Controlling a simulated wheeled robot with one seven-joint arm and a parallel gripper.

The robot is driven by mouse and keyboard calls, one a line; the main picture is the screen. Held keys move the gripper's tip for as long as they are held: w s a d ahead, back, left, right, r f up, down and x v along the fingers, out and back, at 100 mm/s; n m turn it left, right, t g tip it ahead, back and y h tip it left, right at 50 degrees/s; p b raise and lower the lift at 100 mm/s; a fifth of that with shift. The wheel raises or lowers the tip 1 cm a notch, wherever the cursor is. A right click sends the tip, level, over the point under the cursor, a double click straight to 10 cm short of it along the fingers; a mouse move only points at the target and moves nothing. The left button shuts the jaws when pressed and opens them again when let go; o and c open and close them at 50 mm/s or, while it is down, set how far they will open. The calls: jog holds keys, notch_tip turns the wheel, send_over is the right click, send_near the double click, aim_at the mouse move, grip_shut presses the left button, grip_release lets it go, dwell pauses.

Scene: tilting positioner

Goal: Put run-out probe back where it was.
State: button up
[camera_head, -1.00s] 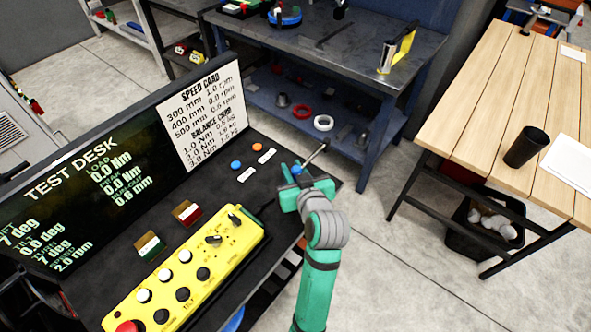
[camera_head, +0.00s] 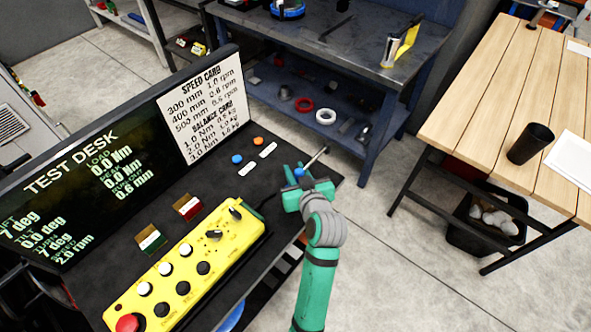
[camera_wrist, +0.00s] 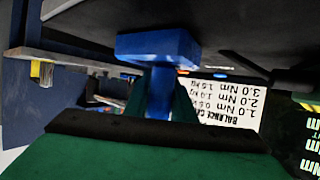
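My gripper (camera_head: 302,178) is over the right end of the dark test desk (camera_head: 215,185). Its green fingers are closed around a blue piece, which I take to be part of the run-out probe (camera_head: 299,172). A thin grey rod slants up and right from there, past the desk's edge in the picture. In the wrist view the probe (camera_wrist: 158,45) shows as a wide blue block on a narrower blue stem between the green fingers (camera_wrist: 160,105). The rod is hidden there. I cannot tell whether the probe touches the desk.
A yellow control box (camera_head: 190,268) with knobs lies on the desk, left of my gripper. A display panel (camera_head: 90,180) stands behind it. Blue and orange buttons (camera_head: 237,159) and white labels are close by. A blue workbench (camera_head: 370,50) and wooden table (camera_head: 485,100) stand beyond bare floor.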

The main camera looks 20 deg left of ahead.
jog(key=shift+o, duration=1.4)
jog(key=shift+w, duration=0.1)
